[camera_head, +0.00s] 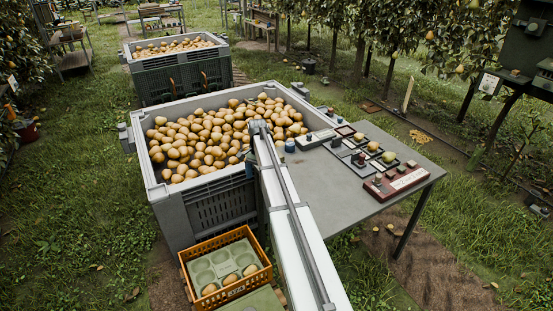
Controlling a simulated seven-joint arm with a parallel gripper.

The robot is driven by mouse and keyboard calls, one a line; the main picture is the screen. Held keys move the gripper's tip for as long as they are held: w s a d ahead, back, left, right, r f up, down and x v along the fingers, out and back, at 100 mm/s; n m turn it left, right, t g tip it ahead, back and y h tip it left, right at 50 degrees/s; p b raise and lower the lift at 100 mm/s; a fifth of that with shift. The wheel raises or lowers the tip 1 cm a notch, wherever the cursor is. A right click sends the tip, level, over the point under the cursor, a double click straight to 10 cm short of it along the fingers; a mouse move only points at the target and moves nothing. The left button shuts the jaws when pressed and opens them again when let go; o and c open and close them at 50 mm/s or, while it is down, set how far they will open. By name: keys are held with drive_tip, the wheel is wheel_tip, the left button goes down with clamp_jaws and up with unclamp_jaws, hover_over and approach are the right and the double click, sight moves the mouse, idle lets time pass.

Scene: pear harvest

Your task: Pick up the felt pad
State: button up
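I cannot pick out the felt pad with certainty. A flat green piece (256,303) lies at the bottom edge, in front of the orange crate, partly cut off. A pale green tray with round hollows (202,271) sits in the orange crate (187,279) with a few pears. Small flat dark pieces lie among the items on the grey table, too small to tell whether one is felt. No gripper fingers can be made out. A long white beam with a grey rail, possibly mine, crosses the lower middle and hides the table's left side.
A large grey bin (203,214) full of pears stands left of the grey table (334,182). A second pear bin (178,81) stands behind; trees line the right.

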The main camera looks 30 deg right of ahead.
drive_tip(key=w+d+r+m+t, duration=0.1)
drive_tip(key=w+d+r+m, duration=0.2)
drive_tip(key=w+d+r, duration=0.4)
drive_tip(key=w+d+r+m+t, duration=0.1)
drive_tip(key=w+d+r+m, duration=0.15)
drive_tip(key=d+r, duration=0.45)
drive_tip(key=f, duration=1)
drive_tip(key=shift+d, duration=0.35)
drive_tip(key=shift+w+a+f, duration=0.1)
drive_tip(key=shift+a+f, duration=0.1)
drive_tip(key=shift+f, duration=0.7)
drive_tip(key=shift+w+a+f, duration=0.1)
drive_tip(key=shift+a+f, duration=0.05)
drive_tip(key=shift+f, duration=0.75)
drive_tip(key=shift+w+a+f, duration=0.1)
drive_tip(key=shift+a+f, duration=0.1)
drive_tip(key=shift+f, duration=0.7)
drive_tip(key=c, duration=1.1)
